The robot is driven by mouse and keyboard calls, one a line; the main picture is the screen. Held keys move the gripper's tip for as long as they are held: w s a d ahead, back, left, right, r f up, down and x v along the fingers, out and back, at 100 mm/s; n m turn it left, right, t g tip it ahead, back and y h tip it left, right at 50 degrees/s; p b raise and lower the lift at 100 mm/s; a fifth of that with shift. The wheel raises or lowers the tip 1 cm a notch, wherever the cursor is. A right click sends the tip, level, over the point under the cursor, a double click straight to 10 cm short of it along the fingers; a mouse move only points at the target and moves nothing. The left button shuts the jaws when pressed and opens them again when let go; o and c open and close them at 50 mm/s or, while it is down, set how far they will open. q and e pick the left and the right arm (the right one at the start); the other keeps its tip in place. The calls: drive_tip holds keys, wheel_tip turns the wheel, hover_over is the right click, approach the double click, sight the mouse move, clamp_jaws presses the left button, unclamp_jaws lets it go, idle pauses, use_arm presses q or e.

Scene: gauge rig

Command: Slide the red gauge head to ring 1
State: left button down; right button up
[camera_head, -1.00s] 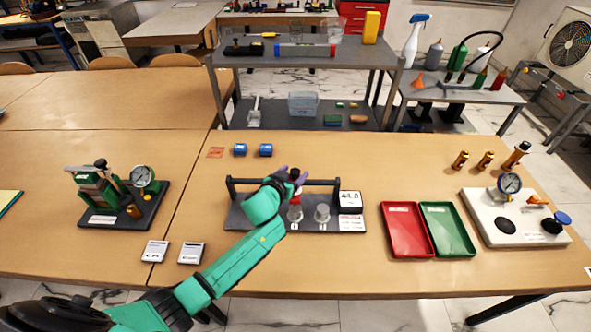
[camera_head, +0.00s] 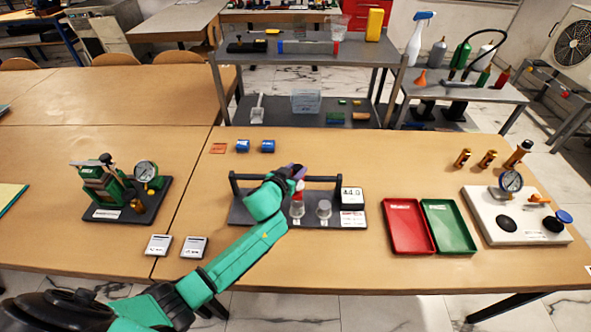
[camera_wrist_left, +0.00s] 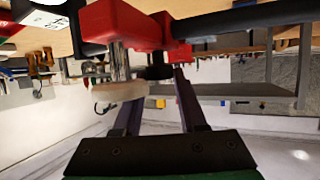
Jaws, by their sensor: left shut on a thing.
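The red gauge head (camera_head: 299,185) sits on the black rail (camera_head: 325,179) of the dark gauge rig, partly covered by my left gripper (camera_head: 297,172). In the left wrist view the red gauge head (camera_wrist_left: 135,25) is large at the top, with the black rail (camera_wrist_left: 245,18) running right. My left gripper (camera_wrist_left: 157,78) is shut on a dark part just under the red head. A pale disc (camera_wrist_left: 118,92) hangs beside the left finger. Two grey round pieces (camera_head: 323,209) stand on the rig base (camera_head: 262,219). Which ring is which cannot be read.
A red tray (camera_head: 408,228) and a green tray (camera_head: 448,226) lie to the right. Two blue cylinders (camera_head: 267,146) lie behind the rig. Two small white-topped boxes (camera_head: 193,247) lie front left.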

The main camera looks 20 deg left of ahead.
use_arm(q)
drive_tip(key=shift+a, duration=0.1)
idle(0.7)
drive_tip(key=s+a+p, duration=0.2)
drive_tip(key=a+p, duration=0.1)
drive_tip(key=a, duration=0.5)
drive_tip(key=shift+a, duration=0.35)
drive_tip(key=shift+s, duration=0.1)
drive_tip(key=c, duration=0.7)
unclamp_jaws()
drive_tip(key=shift+o, duration=1.2)
drive_tip(key=shift+f, duration=0.1)
